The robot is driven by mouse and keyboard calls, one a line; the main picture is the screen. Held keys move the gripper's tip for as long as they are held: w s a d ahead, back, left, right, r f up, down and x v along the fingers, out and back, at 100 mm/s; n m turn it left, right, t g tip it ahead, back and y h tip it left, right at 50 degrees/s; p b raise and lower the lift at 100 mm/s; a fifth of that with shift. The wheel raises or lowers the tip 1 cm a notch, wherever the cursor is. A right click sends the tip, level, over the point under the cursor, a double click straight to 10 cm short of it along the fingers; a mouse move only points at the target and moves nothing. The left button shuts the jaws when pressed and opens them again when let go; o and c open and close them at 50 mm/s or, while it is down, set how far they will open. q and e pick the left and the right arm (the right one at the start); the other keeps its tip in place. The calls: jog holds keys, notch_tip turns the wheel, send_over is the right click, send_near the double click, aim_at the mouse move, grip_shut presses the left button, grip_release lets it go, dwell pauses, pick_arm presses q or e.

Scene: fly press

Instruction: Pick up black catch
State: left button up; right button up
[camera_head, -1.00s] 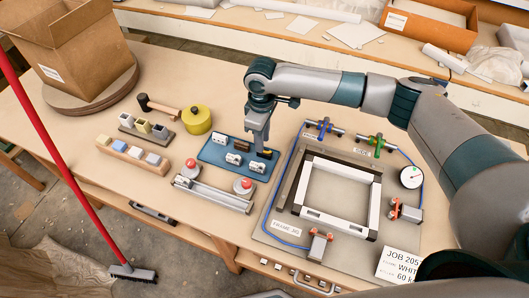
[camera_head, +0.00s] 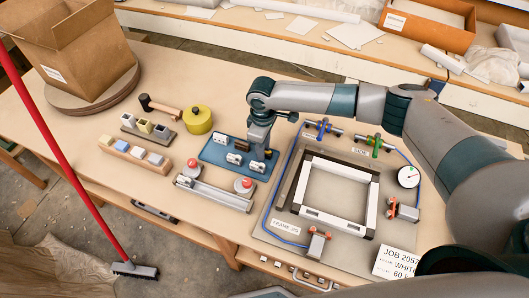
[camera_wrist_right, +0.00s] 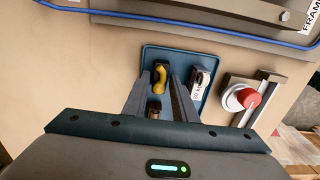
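A blue tray (camera_head: 212,155) of small catches lies on the bench left of the frame jig; it also shows in the wrist view (camera_wrist_right: 209,98). White catches (camera_head: 233,158) sit in it, and one white catch (camera_wrist_right: 202,78) shows right of my fingers. A dark catch (camera_head: 268,154) is at the tray's right end, partly hidden by my right gripper (camera_head: 257,147). In the wrist view my right gripper (camera_wrist_right: 160,78) is open, its fingers on either side of a dark piece with a yellow lever (camera_wrist_right: 160,73). I cannot tell whether they touch it. My left gripper is not in view.
A silver fixture with red buttons (camera_head: 215,192) stands in front of the tray. The jig (camera_head: 270,225) with a white frame and clamps is to the right. A yellow round container (camera_head: 198,120), a hammer (camera_head: 160,106) and small part holders are to the left.

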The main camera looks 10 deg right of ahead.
grip_shut()
jog(key=shift+r, duration=0.1)
jog(key=shift+r+b, duration=0.35)
jog(key=shift+r, duration=0.2)
notch_tip(320, 180, up, 2)
jog(key=shift+r+b, duration=0.2)
jog(key=shift+b, duration=0.3)
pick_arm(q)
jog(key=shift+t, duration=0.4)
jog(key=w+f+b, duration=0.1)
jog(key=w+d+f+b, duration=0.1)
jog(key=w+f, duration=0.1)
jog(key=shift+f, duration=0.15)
pick_arm(e)
jog(key=s+d+r, duration=0.7)
jog(key=s+d, duration=0.1)
jog(key=shift+s+r, duration=0.15)
jog(key=shift+s, duration=0.1)
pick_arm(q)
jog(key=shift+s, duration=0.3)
